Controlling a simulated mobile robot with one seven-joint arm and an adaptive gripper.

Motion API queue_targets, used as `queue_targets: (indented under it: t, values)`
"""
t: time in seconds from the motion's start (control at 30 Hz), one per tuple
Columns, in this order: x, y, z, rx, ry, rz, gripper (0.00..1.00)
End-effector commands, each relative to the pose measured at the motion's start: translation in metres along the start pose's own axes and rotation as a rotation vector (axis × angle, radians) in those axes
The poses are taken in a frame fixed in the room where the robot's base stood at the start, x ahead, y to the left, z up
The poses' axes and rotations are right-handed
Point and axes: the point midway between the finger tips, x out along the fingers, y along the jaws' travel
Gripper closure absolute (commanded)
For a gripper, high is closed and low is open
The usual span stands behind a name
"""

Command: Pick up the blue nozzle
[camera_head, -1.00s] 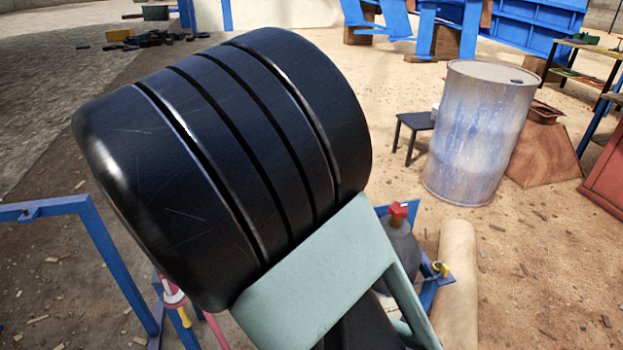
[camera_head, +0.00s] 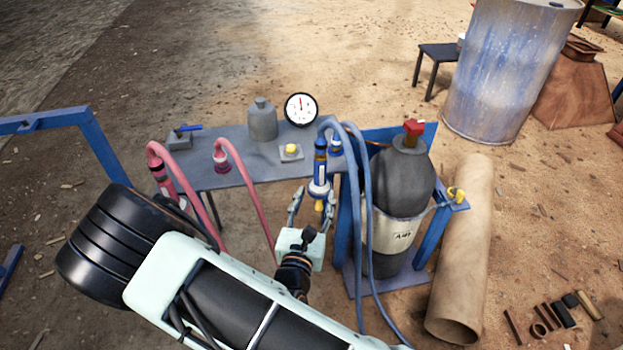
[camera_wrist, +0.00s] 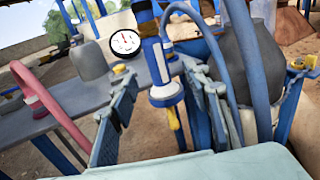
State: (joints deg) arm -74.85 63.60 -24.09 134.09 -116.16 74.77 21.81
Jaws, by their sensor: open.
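The blue nozzle (camera_head: 320,172) hangs upright at the front edge of the grey table, with a blue hose curving from its top. It has dark and yellow bands, a white-and-blue collar and a yellow lower part. My gripper (camera_head: 314,198) is open just below and around its lower end. In the wrist view the nozzle (camera_wrist: 160,75) shows between the two spread fingers of my gripper (camera_wrist: 163,98), its collar near fingertip height. I see no finger closed on it, and cannot tell its exact depth between them.
The grey table (camera_head: 240,165) bears a grey bottle (camera_head: 262,120), a pressure gauge (camera_head: 300,109) and a yellow button (camera_head: 291,150). A pink nozzle (camera_head: 160,175) with a pink hose hangs at left. A dark gas cylinder (camera_head: 405,180) in a blue frame stands close at right.

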Motion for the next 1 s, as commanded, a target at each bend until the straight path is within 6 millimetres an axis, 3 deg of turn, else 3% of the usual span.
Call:
queue_targets:
  t: [0.2,0.8,1.0]
  values:
    - [0.024,-0.001,0.008,0.017,-0.029,0.000,0.56]
    - [0.098,0.004,0.006,0.016,-0.028,0.000,0.56]
    - [0.112,0.004,0.008,0.015,-0.026,0.001,0.56]
